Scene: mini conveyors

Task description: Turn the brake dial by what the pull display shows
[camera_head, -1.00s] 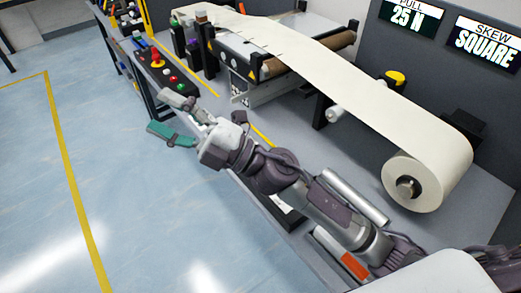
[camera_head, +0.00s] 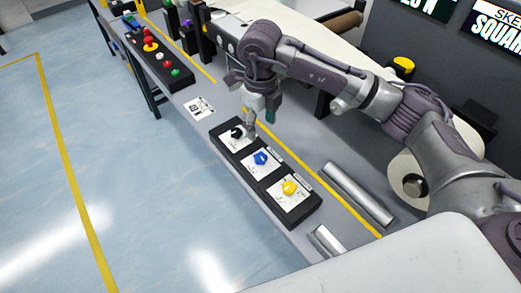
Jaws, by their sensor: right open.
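A black panel (camera_head: 232,155) on the bench front carries three dials on white plates: a black dial (camera_head: 237,134), a blue dial (camera_head: 261,159) and a yellow dial (camera_head: 290,188). Their labels are too small to read, so I cannot tell which is the brake dial. My right gripper (camera_head: 260,122) is open and points down, just beside and above the black dial; I cannot tell whether it touches it. The pull display (camera_head: 424,5) is mostly cut off at the top edge, with only part of its reading showing. My left gripper is not in view.
A red-buttoned control box (camera_head: 160,60) stands further left on the bench. A metal bar (camera_head: 358,194) lies right of the dial panel. The skew display (camera_head: 498,30) is partly cut off. Open floor lies left.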

